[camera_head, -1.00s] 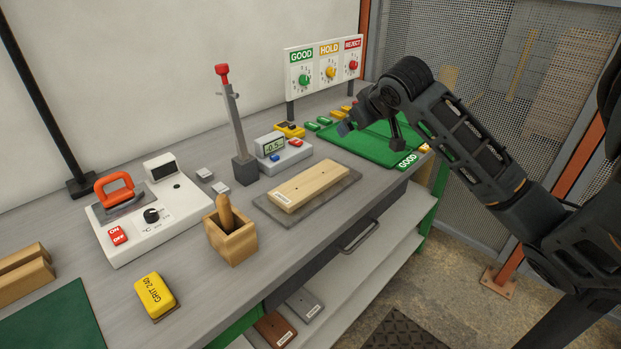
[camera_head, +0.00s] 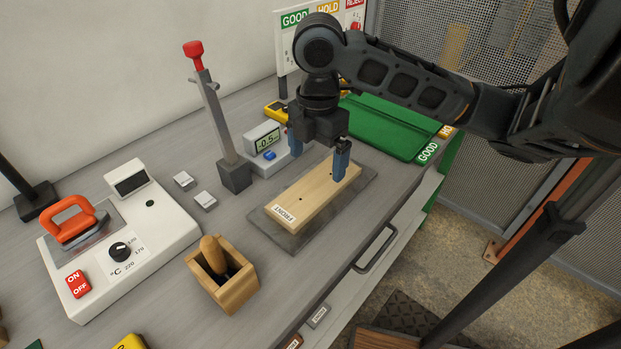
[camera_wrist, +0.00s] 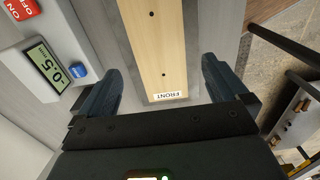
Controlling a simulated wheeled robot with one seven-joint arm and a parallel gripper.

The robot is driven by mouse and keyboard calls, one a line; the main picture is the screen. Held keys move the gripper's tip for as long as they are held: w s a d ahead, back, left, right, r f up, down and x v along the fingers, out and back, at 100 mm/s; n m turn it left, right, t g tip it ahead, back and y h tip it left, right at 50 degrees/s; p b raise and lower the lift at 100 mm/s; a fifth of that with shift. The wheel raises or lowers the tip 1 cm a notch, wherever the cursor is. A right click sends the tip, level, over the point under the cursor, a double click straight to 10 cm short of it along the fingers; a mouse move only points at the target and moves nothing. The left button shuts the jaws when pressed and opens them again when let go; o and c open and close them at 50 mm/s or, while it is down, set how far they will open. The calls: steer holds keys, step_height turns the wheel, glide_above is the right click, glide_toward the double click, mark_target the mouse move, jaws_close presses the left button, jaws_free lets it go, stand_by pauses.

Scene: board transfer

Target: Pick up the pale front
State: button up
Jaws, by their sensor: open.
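The pale front (camera_head: 312,196) is a long light wooden board with small dark holes and a white FRONT label at one end. It lies flat on a dark grey slab (camera_head: 290,240) on the bench. My gripper (camera_head: 319,160) is over the far part of the board, pointing down, its blue fingers open and empty. In the wrist view the board (camera_wrist: 162,50) runs between the two spread fingers (camera_wrist: 162,80), with a gap on each side. I cannot tell the exact height of the fingertips above the board.
The gauge (camera_head: 262,140) reading -0.5 stands close by the left finger. A lever stand (camera_head: 235,175), a wooden box (camera_head: 228,290) and a white heater unit (camera_head: 120,240) are to the left. A green GOOD tray (camera_head: 385,125) is behind on the right.

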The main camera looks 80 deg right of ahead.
mark_target(316, 186)
steer(key=shift+d+f+b, duration=0.15)
steer(key=shift+f+b, duration=0.25)
steer(key=shift+f, duration=3.15)
steer(key=c, duration=1.1)
step_height(316, 186, up, 10)
steer(key=p, duration=0.1)
steer(key=shift+p, duration=0.3)
